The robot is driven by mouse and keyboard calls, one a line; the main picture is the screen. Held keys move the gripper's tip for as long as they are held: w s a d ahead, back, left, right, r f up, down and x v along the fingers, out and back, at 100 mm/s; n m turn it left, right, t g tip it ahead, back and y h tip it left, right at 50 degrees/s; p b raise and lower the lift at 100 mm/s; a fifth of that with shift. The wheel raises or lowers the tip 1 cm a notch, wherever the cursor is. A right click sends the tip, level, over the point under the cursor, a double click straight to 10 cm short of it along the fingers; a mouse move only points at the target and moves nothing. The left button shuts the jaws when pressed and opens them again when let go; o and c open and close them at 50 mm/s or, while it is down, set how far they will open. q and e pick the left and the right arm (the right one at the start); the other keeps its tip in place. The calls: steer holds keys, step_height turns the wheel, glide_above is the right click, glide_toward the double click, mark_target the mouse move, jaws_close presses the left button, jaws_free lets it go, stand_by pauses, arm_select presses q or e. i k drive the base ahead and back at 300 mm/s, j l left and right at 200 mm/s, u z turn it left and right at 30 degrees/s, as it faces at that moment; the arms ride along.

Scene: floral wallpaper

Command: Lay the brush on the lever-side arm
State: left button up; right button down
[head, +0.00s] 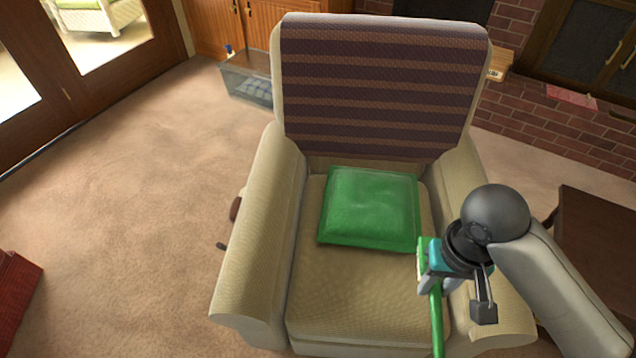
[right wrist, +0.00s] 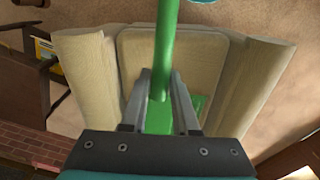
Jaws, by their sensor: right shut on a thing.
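The green brush (head: 436,318) is in my right gripper (head: 433,284), above the right side of the armchair (head: 360,305). Its long handle points toward the bottom of the head view. In the right wrist view the fingers (right wrist: 160,92) close on the green brush (right wrist: 167,40). The lever (head: 222,246) sticks out low on the chair's left side, below a brown knob (head: 235,208). The lever-side arm (head: 257,235) is the left one and its top is bare. My left gripper is not in view.
A green cushion (head: 368,207) lies on the seat, and a striped cover (head: 380,85) hangs over the backrest. A clear bin (head: 246,78) stands behind the chair on the left. A dark table (head: 600,240) is at the right. Carpet left of the chair is open.

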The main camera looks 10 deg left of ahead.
mark_target(257, 209)
steer(key=j, duration=0.4)
steer(key=k+j+z, duration=0.1)
steer(key=j, duration=0.35)
steer(key=k+j, duration=0.1)
steer(key=j, duration=0.3)
steer(key=k+j+z, duration=0.1)
steer(key=j, duration=0.35)
steer(key=k+j, duration=0.1)
steer(key=j, duration=1.25)
steer(key=i, duration=0.85)
